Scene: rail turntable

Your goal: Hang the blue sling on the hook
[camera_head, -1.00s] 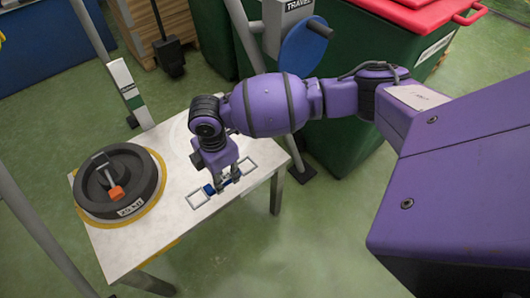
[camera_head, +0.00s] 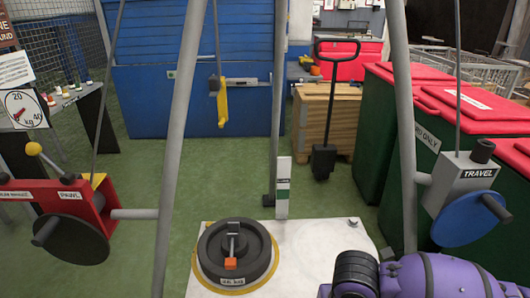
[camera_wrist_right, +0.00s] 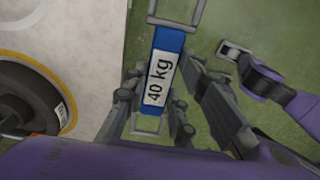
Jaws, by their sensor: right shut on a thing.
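The blue sling (camera_wrist_right: 169,45) shows in the right wrist view, with a white "40 kg" label and a wire ring at each end. My right gripper (camera_wrist_right: 163,74) is shut on its blue middle and holds it beyond the pale table's edge, above the green floor. A yellow hook (camera_head: 222,103) hangs from a dark block on a line in the head view, behind the left grey leg; its finer shape is unclear. My right arm (camera_head: 430,276) is at lower right, its gripper outside the head view. A purple part with a dark end at the wrist view's right may be my left arm.
A round black weight (camera_head: 236,254) with an orange-tipped handle stands on the white table (camera_head: 318,236). Grey frame legs (camera_head: 181,150) rise on both sides. A red winch (camera_head: 62,198) is left, and a grey travel box (camera_head: 462,184) with a blue wheel is right.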

